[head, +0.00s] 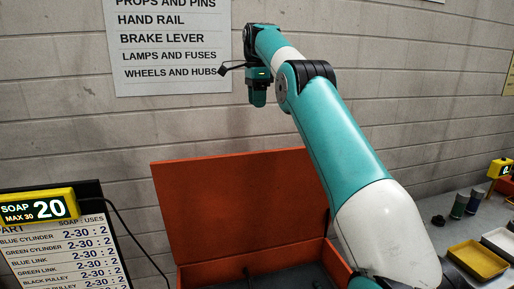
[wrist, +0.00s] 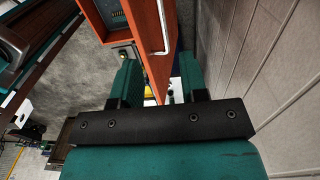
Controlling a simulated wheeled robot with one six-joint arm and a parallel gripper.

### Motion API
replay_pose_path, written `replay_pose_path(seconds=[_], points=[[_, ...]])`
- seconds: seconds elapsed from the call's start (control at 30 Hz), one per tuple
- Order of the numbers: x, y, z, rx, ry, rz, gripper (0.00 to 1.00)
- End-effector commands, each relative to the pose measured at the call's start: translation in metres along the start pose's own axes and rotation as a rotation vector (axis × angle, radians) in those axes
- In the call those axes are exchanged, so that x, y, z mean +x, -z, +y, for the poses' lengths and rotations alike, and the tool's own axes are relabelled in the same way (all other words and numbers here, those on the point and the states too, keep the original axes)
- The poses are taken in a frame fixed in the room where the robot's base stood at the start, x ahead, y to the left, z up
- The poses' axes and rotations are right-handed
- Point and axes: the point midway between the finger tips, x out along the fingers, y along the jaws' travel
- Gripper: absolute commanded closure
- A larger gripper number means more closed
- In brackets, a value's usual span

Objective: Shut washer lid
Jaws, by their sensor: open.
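The washer lid (head: 235,200) is an orange panel standing open, roughly upright, at the back of the orange washer (head: 215,272). In the head view my gripper (head: 258,96) hangs above the lid's top edge, with a gap between them in the picture. In the wrist view my gripper (wrist: 157,78) is open, with its two teal fingers apart. The lid (wrist: 150,35) runs down the picture between the lines of the fingers, with a pale bent handle on it. I cannot tell whether a finger touches it. My arm hides the washer's right part.
A brick wall (head: 420,120) stands close behind the lid. A soap counter reading 20 (head: 40,207) and a parts chart (head: 55,250) are at the left. A yellow tray (head: 478,259) and a white tray (head: 500,240) lie on the right bench. A sign (head: 170,45) hangs above.

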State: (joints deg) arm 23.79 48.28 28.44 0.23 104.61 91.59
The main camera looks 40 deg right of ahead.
Motion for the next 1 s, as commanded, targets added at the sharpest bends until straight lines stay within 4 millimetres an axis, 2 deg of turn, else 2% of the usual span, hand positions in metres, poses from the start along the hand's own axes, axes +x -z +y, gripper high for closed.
replay_pose_path(seconds=[0.1, 0.37, 0.7, 0.83, 1.0], points=[[0.014, 0.000, 0.003, -0.002, -0.002, 0.000, 0.60], [0.072, 0.000, 0.002, -0.002, -0.004, 0.001, 0.60], [0.133, -0.001, 0.002, -0.003, -0.004, 0.001, 0.60], [0.148, 0.000, 0.001, -0.003, -0.001, 0.000, 0.60], [0.156, 0.000, 0.001, -0.003, 0.001, 0.000, 0.60]])
